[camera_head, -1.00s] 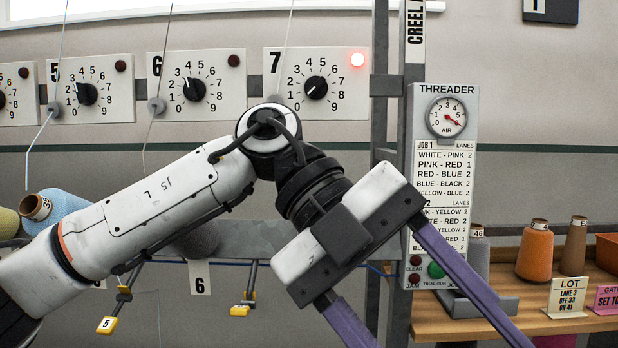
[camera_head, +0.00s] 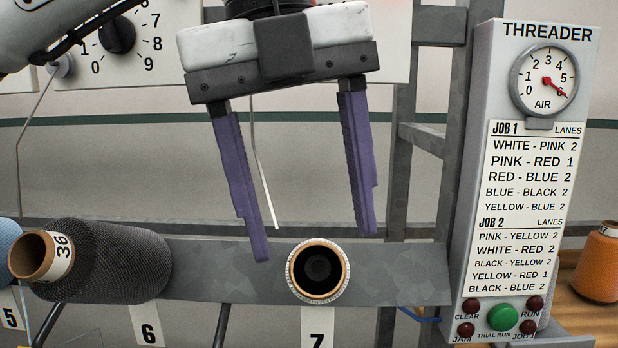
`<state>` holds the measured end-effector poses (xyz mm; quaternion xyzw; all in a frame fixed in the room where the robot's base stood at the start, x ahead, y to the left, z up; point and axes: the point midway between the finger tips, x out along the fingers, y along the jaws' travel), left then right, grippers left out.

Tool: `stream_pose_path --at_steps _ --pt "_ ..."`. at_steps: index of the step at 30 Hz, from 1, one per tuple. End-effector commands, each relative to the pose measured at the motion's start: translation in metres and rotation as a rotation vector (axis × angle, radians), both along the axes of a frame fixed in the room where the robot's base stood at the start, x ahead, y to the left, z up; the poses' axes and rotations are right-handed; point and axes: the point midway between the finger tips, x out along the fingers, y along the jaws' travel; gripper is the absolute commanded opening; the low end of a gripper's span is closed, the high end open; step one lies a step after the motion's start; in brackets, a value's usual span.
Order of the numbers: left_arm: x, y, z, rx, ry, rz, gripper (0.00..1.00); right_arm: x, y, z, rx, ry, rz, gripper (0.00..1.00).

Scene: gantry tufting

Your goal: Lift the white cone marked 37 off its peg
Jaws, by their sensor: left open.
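A round cone end (camera_head: 318,272) with a tan tube rim, a pale edge around it and a dark hollow faces me at the position labelled 7. Its number does not show, so I cannot tell whether it is marked 37. My left gripper (camera_head: 316,246) comes down from above with its two long purple fingers spread wide. The left fingertip is just up and left of the cone end, the right one up and right of it. Nothing is between the fingers except a thin wire in the background. My right gripper is not in view.
A dark grey cone marked 36 (camera_head: 115,262) lies sideways at position 6, with a blue cone (camera_head: 8,255) beyond it. The grey rail (camera_head: 400,273) runs behind. The threader panel (camera_head: 528,180) stands at right, with an orange cone (camera_head: 600,262) beside it.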

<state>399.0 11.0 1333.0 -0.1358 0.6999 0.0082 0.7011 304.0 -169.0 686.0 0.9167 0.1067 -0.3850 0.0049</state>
Motion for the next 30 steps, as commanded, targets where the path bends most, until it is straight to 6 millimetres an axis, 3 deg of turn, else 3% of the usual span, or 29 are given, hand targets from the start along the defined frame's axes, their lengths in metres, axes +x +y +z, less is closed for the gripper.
stream_pose_path --at_steps 5,21,30 --pt "0.0 0.002 -0.005 0.014 -0.01 0.012 0.61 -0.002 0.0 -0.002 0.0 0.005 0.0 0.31" --pt "0.003 -0.012 -0.087 0.012 -0.008 0.011 0.61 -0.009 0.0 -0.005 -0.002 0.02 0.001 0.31" --pt "0.003 -0.014 -0.099 0.01 -0.01 0.012 0.61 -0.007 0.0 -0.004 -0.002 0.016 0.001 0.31"
